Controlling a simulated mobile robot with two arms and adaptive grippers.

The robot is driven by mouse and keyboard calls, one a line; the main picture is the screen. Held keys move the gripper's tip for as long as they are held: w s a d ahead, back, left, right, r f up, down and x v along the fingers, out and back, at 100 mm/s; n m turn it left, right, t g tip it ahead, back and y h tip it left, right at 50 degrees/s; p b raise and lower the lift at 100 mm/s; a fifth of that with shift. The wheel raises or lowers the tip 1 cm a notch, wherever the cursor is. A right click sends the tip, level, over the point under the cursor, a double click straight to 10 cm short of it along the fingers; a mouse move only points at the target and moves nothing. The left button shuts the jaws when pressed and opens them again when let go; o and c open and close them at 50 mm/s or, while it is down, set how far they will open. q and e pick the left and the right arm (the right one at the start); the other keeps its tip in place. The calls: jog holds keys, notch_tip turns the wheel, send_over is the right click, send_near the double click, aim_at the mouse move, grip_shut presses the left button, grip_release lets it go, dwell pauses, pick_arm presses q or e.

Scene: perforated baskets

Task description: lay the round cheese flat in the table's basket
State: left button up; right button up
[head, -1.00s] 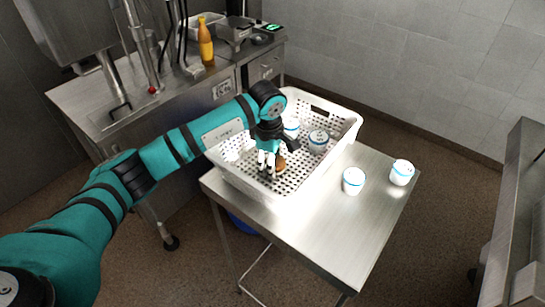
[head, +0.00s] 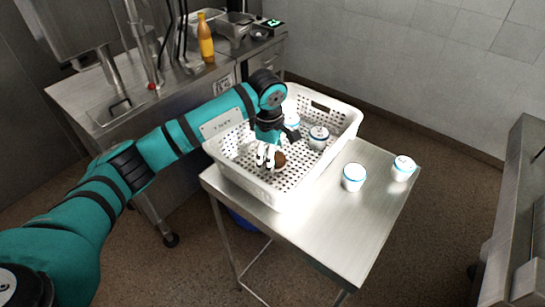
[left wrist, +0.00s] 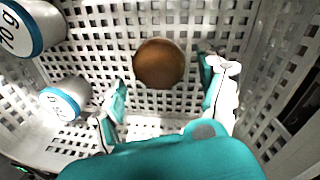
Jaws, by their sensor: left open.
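The round brown cheese (head: 280,160) is inside the white perforated basket (head: 274,193) on the table, near its front left end. In the left wrist view the cheese (left wrist: 159,63) shows its round face over the perforated floor (left wrist: 203,44) and looks flat, apart from both fingers. My left gripper (head: 265,156) is over the basket, beside the cheese in the head view. It is open and empty, its fingers (left wrist: 165,103) spread wide. The fingers and arm hide part of the basket. My right gripper is not in view.
White tubs with blue rims stand in the basket (head: 318,138), two of them also in the left wrist view (left wrist: 66,97). Two more tubs (head: 353,177) (head: 402,168) stand on the steel table (head: 325,222). The table's front is clear. A counter with an orange bottle (head: 205,40) is behind.

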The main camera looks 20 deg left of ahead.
pick_arm(q)
notch_tip(320, 180, up, 10)
jog(key=s+b, duration=0.1)
jog(key=b, duration=0.2)
jog(key=shift+s+r, duration=0.2)
jog(key=shift+s, duration=0.05)
jog(key=shift+f, duration=0.1)
